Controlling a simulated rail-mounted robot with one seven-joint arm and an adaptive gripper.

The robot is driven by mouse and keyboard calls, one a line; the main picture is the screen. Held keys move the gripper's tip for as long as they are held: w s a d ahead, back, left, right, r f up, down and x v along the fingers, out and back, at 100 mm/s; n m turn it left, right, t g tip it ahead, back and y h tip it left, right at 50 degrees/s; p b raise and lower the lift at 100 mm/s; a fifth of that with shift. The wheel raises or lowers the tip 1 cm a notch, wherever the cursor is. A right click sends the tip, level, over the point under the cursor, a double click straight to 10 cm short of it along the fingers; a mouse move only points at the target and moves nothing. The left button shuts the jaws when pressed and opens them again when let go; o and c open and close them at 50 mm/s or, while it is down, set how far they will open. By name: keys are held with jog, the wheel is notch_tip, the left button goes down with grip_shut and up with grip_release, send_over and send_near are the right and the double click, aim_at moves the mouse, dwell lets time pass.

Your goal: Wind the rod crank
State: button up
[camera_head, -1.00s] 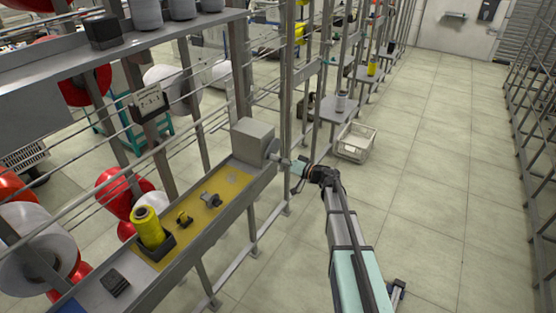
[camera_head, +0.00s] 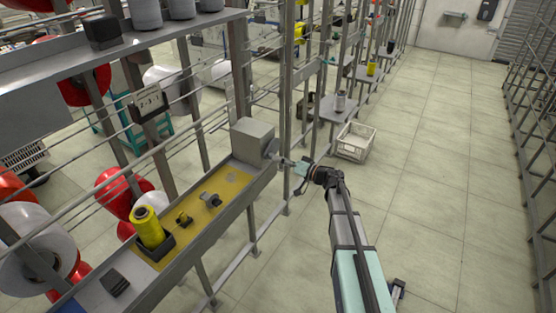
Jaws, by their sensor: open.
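A grey box-shaped winder housing (camera_head: 252,140) stands at the far end of the narrow shelf. The rod crank would be on its right side, where a small grey part (camera_head: 275,158) shows, but it is too small to make out clearly. My gripper (camera_head: 287,163) points left at this side from the aisle, very close to the part. It is open; whether it touches the part I cannot tell. A yellow bobbin (camera_head: 147,227) stands upright in a dark holder on the shelf's yellow mat (camera_head: 228,184).
Small dark fittings (camera_head: 210,199) sit on the mat between bobbin and housing. Rack posts and thin horizontal rods line the left side. A white crate (camera_head: 355,142) stands on the floor behind my gripper. The aisle floor (camera_head: 430,200) on the right is clear.

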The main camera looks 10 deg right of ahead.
jog(key=v, duration=0.6)
dwell(0.3)
jog(key=shift+s, duration=0.1)
